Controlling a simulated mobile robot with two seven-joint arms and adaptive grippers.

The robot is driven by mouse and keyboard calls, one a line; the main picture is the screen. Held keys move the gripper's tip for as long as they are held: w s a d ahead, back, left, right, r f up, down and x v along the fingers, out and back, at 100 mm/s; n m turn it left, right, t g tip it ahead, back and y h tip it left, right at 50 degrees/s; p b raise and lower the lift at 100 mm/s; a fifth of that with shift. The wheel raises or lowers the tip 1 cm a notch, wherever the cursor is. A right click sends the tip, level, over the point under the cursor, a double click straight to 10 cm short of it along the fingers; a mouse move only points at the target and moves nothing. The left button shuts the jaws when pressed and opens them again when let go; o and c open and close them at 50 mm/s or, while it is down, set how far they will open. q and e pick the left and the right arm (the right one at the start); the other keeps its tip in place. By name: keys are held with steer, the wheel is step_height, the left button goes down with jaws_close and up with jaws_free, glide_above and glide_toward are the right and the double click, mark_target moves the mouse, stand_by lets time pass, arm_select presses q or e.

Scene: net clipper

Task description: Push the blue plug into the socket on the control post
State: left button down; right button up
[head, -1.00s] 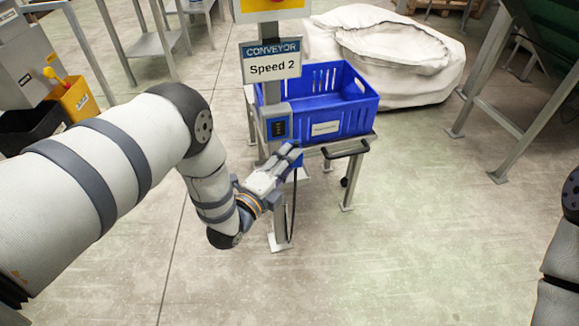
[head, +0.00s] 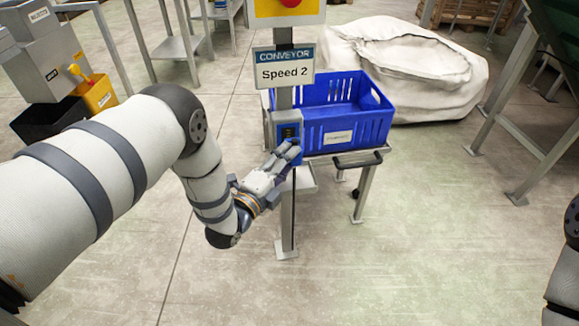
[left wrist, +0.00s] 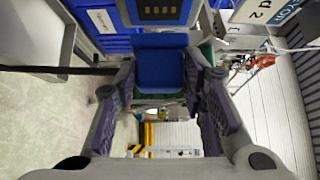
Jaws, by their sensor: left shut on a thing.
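The control post (head: 286,210) stands mid-view with a grey socket box that has a blue front (head: 290,130). My left gripper (head: 288,152) is at the lower part of this front. In the left wrist view its fingers (left wrist: 162,85) are shut on the blue plug (left wrist: 162,68). The socket box (left wrist: 158,12) is at the top edge there, close to the plug; whether they touch I cannot tell. A dark cable hangs below the gripper. Only part of my right arm shows at the right edge of the head view.
A blue crate (head: 345,112) sits on a small metal stand right behind the post. A "Speed 2" sign (head: 284,68) and a red button in a yellow panel are above the socket. A white sack (head: 410,62) lies behind. The floor in front is clear.

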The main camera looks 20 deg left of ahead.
arm_select(q)
steer(key=w, duration=0.1)
steer(key=w+a, duration=0.1)
steer(key=shift+w+a+b, duration=0.25)
steer(key=shift+w+b, duration=0.05)
steer(key=shift+b, duration=0.1)
arm_select(e)
steer(key=shift+s+f, duration=0.6)
steer(key=shift+f, duration=0.05)
steer(key=shift+w+r, duration=0.2)
steer(key=shift+r, duration=0.05)
stand_by(1.0)
arm_select(q)
steer(key=shift+w+a, duration=0.3)
steer(key=shift+w, duration=0.2)
arm_select(e)
steer(key=shift+s+f, duration=0.2)
steer(key=shift+f, duration=0.05)
arm_select(q)
steer(key=c, duration=0.9)
jaws_free()
steer(key=shift+c, duration=0.2)
steer(key=v, duration=1.2)
